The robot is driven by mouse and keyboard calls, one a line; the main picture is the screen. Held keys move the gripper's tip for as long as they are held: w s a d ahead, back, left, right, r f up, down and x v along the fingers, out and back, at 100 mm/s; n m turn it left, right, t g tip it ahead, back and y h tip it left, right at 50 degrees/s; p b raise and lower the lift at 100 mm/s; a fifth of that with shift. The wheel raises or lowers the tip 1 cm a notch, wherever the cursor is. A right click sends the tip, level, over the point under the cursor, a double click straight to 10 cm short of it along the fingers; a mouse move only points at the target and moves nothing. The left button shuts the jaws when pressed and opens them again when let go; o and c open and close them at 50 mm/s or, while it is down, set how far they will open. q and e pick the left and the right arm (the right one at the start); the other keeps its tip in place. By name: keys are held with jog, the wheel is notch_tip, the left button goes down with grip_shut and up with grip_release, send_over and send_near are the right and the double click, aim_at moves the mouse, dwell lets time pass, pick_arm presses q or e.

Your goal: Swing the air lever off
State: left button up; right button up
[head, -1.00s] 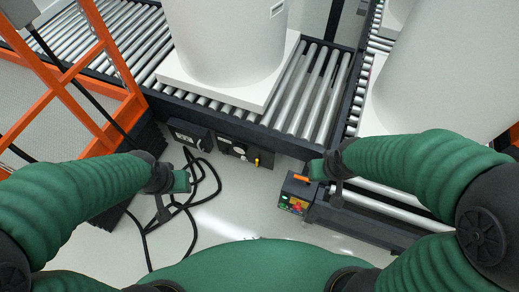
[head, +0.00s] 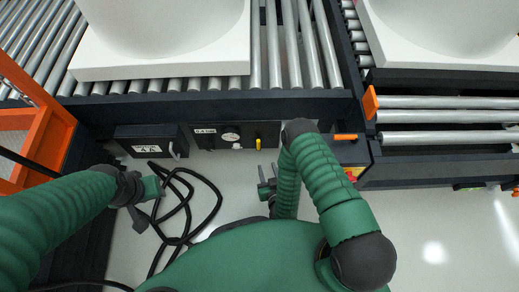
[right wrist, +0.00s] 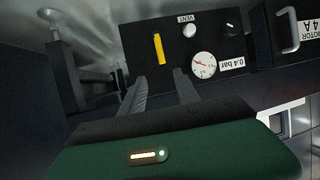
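The air lever is a small yellow handle (head: 258,144) on the dark panel (head: 215,146) under the conveyor edge. In the right wrist view the yellow lever (right wrist: 159,49) stands nearly upright in the picture, beside a round gauge (right wrist: 203,65) marked 0.4 bar and a pale knob (right wrist: 189,31) marked VENT. My right gripper (head: 267,169) is below the lever in the head view, apart from it. In the right wrist view its two fingers (right wrist: 161,84) are spread with nothing between them, pointing towards the lever. My left gripper (head: 147,200) is over the floor at the left; its fingers are unclear.
A motor box (head: 150,145) with a handle stands left of the panel. A black cable (head: 188,205) lies coiled on the floor. An orange frame (head: 45,115) stands at the left; a button box (head: 352,160) is at the right.

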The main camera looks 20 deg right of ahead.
jog(key=b+x, duration=0.7)
jog(key=x, duration=0.8)
jog(key=shift+w+a+f, duration=0.1)
jog(key=shift+a, duration=0.05)
jog(key=shift+c, duration=0.5)
grip_shut()
